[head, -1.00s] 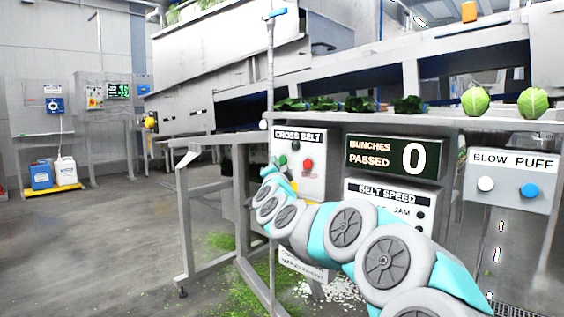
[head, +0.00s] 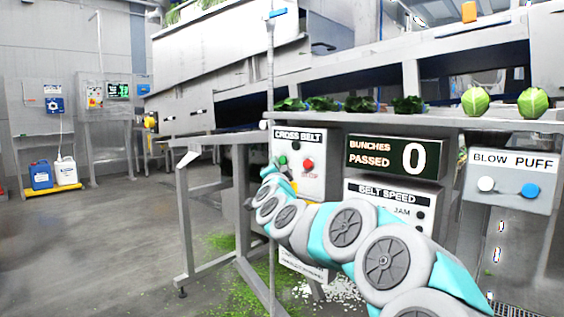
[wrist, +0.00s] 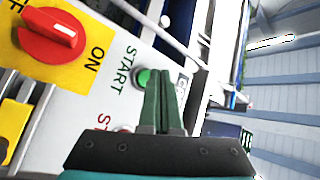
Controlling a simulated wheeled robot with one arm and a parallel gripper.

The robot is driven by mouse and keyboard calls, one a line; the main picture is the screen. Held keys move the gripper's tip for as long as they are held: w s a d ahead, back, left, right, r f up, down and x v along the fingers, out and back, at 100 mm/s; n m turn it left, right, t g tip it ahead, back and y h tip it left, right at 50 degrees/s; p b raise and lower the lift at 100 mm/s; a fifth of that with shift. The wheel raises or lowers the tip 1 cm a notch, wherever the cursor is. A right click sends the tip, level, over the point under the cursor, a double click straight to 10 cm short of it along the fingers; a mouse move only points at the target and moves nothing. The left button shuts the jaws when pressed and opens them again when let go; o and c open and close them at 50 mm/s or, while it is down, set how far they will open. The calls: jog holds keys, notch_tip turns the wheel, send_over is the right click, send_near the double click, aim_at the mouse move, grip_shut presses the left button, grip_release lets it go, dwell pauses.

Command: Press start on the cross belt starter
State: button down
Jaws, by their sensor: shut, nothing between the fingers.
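The cross belt starter (head: 316,185) is a pale panel labelled CROSS BELT below the conveyor shelf in the head view. Its green button (head: 283,160) and red button (head: 308,164) show there. In the wrist view the green START button (wrist: 142,78) sits just left of my gripper's fingers, close to the tips. My gripper (wrist: 163,72) is shut and empty, pointing toward the panel. I cannot tell whether it touches the button. A red button, partly hidden, shows lower left of the fingers. In the head view my arm hides the gripper and the panel's lower left.
A red rotary switch (wrist: 50,36) on a yellow plate is at the wrist view's upper left. A BUNCHES PASSED display (head: 393,157) reads 0, above the BELT SPEED panel (head: 420,210). The BLOW PUFF box (head: 512,198) is at right. A grey frame (head: 185,220) stands left of the panel.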

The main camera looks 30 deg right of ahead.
jog(key=shift+d+f, duration=0.1)
jog(key=shift+d, duration=0.1)
jog(key=shift+w+d, duration=0.15)
jog(key=shift+d, duration=0.05)
jog(key=shift+w+d+b, duration=0.1)
jog(key=shift+d+b, duration=0.35)
dwell(0.9)
jog(key=shift+a, duration=0.15)
jog(key=shift+s+a+p, duration=0.3)
jog(key=shift+a, duration=0.35)
jog(key=shift+s+a+p, duration=0.3)
jog(key=shift+a+p, duration=0.05)
jog(key=shift+a, duration=0.45)
jog(key=shift+s+a+p, duration=0.25)
jog(key=shift+a+p, duration=0.05)
jog(key=shift+a, duration=0.5)
jog(key=shift+s+a+p, duration=0.3)
jog(key=shift+a+p, duration=0.05)
jog(key=shift+a, duration=0.45)
